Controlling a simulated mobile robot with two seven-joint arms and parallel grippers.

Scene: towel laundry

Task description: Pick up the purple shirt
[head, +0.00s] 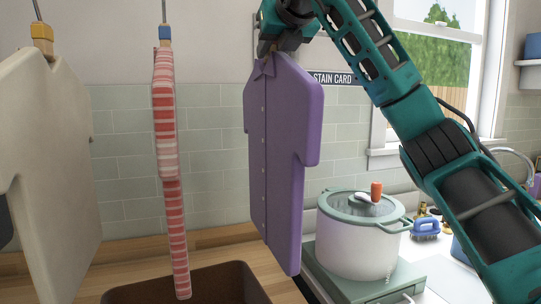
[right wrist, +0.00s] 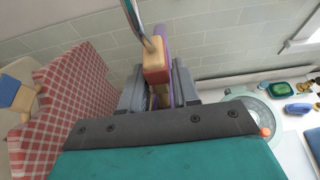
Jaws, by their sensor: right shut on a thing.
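The purple shirt (head: 285,150) hangs upright in the middle of the head view, collar at the top and a row of buttons down its front. My right gripper (head: 268,47) is at its collar, coming from above. In the right wrist view, the gripper (right wrist: 160,95) is shut at the shirt's top, with its fingers either side of a wooden and red hanger piece (right wrist: 155,62). A strip of purple (right wrist: 165,32) shows behind that piece. The fingers hide the exact contact. My left gripper is not in view.
A white shirt (head: 50,150) and a red-and-white shirt (head: 166,120) hang to the left. Below is a wooden counter with a brown basin (head: 190,285). A lidded pot (head: 355,240) stands close to the right of the purple shirt. A blue brush (head: 426,228) lies farther right.

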